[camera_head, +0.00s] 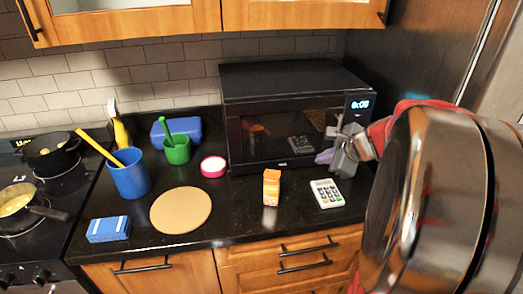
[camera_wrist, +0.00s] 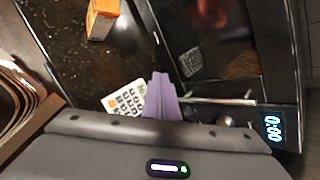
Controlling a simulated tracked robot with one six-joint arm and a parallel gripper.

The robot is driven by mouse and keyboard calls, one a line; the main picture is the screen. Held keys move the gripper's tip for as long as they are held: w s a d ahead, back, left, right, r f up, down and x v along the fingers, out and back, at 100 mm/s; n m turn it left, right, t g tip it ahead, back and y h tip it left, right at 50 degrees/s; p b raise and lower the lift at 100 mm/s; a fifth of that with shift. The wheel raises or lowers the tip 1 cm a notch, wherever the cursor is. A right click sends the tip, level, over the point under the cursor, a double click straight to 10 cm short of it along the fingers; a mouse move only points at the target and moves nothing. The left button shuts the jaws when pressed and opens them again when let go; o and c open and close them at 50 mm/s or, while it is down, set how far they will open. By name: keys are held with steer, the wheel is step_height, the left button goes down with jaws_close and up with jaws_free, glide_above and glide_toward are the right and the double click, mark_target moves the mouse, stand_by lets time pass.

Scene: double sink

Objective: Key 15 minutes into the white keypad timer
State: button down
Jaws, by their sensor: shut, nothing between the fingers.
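The white keypad timer (camera_head: 327,194) lies face up on the black counter, in front of the microwave's right side. Its small keys are grey and dark with some coloured ones; its display is too small to read. My gripper (camera_head: 325,157) is shut and empty, its purple fingertips together in front of the microwave door, above and behind the timer in the head view. In the wrist view the purple fingers (camera_wrist: 163,97) overlap the right edge of the timer (camera_wrist: 124,99), hiding part of it. I see no contact with the keys.
The black microwave (camera_head: 285,115) stands close behind the gripper, its clock reading 0:00. An orange carton (camera_head: 271,187) stands left of the timer. A round tan board (camera_head: 180,210), pink-rimmed tub (camera_head: 213,167) and blue cup (camera_head: 128,174) are farther left. Counter around the timer is clear.

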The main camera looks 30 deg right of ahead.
mark_target(322, 191)
steer(key=shift+s+d+m, duration=0.1)
steer(key=shift+d+m, duration=0.3)
steer(key=shift+d, duration=0.35)
steer(key=shift+f, duration=0.15)
steer(key=shift+f, duration=4.35)
steer(key=shift+f, duration=0.1)
steer(key=shift+s+f, duration=0.1)
steer(key=shift+f, duration=0.15)
